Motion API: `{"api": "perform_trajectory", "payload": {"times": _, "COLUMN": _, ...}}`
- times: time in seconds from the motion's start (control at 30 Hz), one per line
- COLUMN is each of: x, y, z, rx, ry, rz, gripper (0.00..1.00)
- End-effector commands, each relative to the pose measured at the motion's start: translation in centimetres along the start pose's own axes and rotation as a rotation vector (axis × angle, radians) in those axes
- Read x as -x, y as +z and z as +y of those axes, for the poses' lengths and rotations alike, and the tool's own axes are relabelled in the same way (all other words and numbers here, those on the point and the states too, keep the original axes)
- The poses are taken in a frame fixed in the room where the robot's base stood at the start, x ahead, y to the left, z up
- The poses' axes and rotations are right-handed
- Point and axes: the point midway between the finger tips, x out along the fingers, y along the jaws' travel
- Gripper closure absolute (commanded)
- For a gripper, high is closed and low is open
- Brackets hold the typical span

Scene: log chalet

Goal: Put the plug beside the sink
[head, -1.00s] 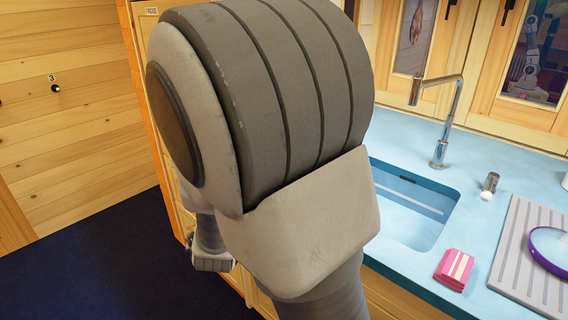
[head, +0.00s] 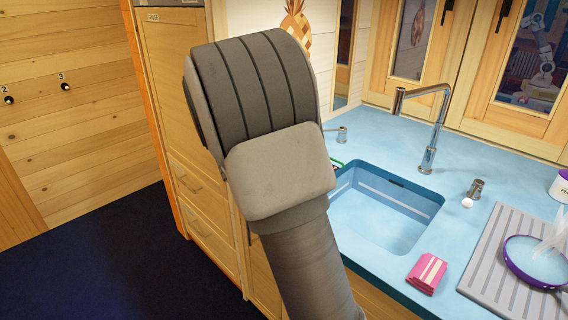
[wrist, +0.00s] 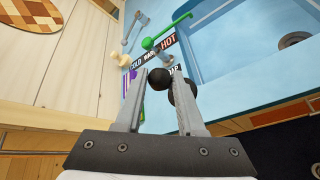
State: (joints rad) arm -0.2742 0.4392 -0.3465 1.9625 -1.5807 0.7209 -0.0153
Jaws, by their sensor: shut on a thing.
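My gripper (wrist: 160,88) shows in the wrist view, its two fingers close around a small black ball-shaped knob (wrist: 159,78). A second dark rounded part (wrist: 182,91) sits against the right finger; the knob and this part look like the plug, though its full shape is partly hidden. The sink (head: 385,215) is a blue basin in the light-blue counter in the head view. Its corner also shows in the wrist view (wrist: 240,40), beyond and to the right of the fingertips. In the head view my arm hides the gripper and the plug.
Beyond the fingertips are COLD, WARM and HOT labels (wrist: 168,41) and a green bar (wrist: 167,31). A tall tap (head: 430,120) stands behind the sink. Right of it are a pink folded block (head: 427,273), a ribbed grey drainer (head: 490,285) and a purple-rimmed dish (head: 510,268).

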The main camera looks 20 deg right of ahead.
Motion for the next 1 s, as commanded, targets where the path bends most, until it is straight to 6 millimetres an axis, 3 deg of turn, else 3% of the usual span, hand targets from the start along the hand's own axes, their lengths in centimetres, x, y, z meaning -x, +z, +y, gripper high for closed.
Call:
{"api": "perform_trajectory", "payload": {"times": 0.17, "x": -1.3, "y": 0.2, "z": 0.5, "rx": -0.018, "ry": -0.027, "rz": -0.032, "gripper": 1.00}}
{"api": "perform_trajectory", "payload": {"times": 0.7, "x": -8.4, "y": -6.8, "z": 3.3, "rx": -0.020, "ry": -0.027, "rz": -0.030, "gripper": 1.00}}
{"api": "perform_trajectory", "payload": {"times": 1.0, "x": -10.1, "y": -8.7, "z": 3.8, "rx": -0.019, "ry": -0.026, "rz": -0.030, "gripper": 1.00}}
